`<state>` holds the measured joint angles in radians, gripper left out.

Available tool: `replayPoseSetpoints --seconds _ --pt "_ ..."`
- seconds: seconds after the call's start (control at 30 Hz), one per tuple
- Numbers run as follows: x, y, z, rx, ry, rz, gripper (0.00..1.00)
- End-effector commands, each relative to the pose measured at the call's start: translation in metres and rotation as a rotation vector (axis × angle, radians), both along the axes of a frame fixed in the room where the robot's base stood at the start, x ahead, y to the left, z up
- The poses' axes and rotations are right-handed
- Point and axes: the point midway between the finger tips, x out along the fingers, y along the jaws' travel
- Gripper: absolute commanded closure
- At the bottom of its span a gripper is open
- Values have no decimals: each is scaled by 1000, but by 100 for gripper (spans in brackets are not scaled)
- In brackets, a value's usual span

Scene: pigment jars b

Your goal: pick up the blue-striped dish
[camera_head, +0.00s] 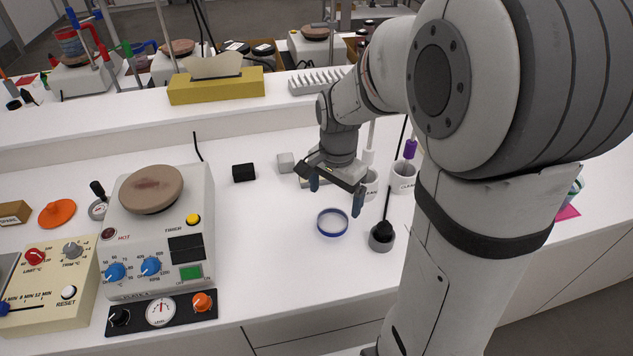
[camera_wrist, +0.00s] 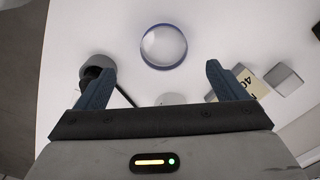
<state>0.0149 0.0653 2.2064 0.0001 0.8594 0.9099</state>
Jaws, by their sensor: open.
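The blue-striped dish (camera_head: 332,223) is a small, round, shallow dish with a blue band around its wall. It sits on the white bench, in front of and below my gripper (camera_head: 336,195). In the wrist view the dish (camera_wrist: 163,47) lies beyond the fingertips, roughly centred between them. My gripper (camera_wrist: 161,68) is open, with its two dark blue fingers spread wide and nothing between them. It hangs above the bench, apart from the dish. The whole rim of the dish is visible in both views.
A grey round holder with a black rod (camera_head: 381,238) stands close right of the dish. White labelled cups (camera_head: 403,178) stand behind it. A grey block (camera_head: 286,162) and a black block (camera_head: 243,172) lie behind left. A hotplate (camera_head: 160,230) stands left; bench between it and the dish is clear.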

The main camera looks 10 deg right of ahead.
Motion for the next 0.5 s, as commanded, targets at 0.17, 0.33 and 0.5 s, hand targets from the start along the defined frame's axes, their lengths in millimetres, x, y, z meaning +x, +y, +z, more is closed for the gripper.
replayPoseSetpoints --seconds 0.17,0.33,0.5 --pt "7 0 -14 0 14 -54 8" --pt "6 0 -33 0 14 -55 8" --pt "7 0 -54 0 17 -54 8"
